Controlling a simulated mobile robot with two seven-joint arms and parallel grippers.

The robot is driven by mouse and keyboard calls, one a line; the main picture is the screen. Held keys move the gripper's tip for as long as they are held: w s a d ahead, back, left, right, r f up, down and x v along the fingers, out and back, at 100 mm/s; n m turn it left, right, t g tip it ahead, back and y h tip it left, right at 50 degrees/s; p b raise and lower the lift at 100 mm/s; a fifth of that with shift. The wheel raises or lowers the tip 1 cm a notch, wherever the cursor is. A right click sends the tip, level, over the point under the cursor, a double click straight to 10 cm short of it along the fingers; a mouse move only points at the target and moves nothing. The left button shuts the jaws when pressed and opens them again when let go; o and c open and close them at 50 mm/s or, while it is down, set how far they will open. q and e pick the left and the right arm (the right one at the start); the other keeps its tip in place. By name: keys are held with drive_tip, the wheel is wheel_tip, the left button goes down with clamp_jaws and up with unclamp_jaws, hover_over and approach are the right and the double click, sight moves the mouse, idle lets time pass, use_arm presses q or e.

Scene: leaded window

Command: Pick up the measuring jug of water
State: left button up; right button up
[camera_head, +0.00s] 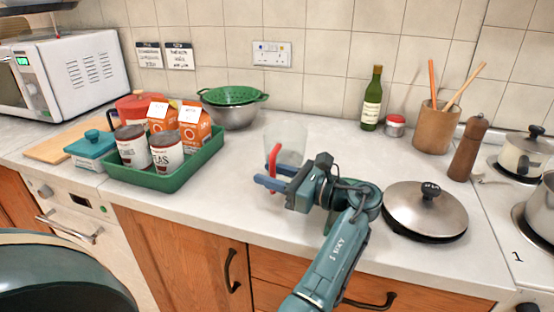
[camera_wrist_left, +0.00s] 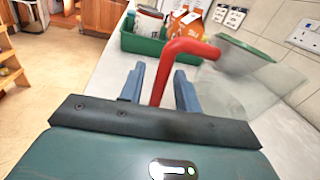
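The measuring jug (camera_head: 287,142) is clear, with a red handle, and stands upright on the worktop in the head view. Its handle (camera_wrist_left: 172,62) and see-through body (camera_wrist_left: 228,92) also show in the left wrist view. I cannot make out the water level. My left gripper (camera_head: 271,177) is level with the handle on the jug's near side. In the left wrist view its two blue fingers (camera_wrist_left: 160,88) are apart, one on each side of the handle, with a gap showing at least on the left. My right gripper is in neither view.
A green tray (camera_head: 180,181) with tins and cartons stands left of the jug, and a steel bowl with a green colander (camera_head: 233,96) behind it. A lidded pan (camera_head: 425,212) is to the right. A green bottle (camera_head: 372,100) stands near the tiled wall.

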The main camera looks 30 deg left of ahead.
use_arm(q)
drive_tip(key=shift+d, duration=0.1)
drive_tip(key=shift+c, duration=0.5)
clamp_jaws()
drive_tip(key=shift+r, duration=0.1)
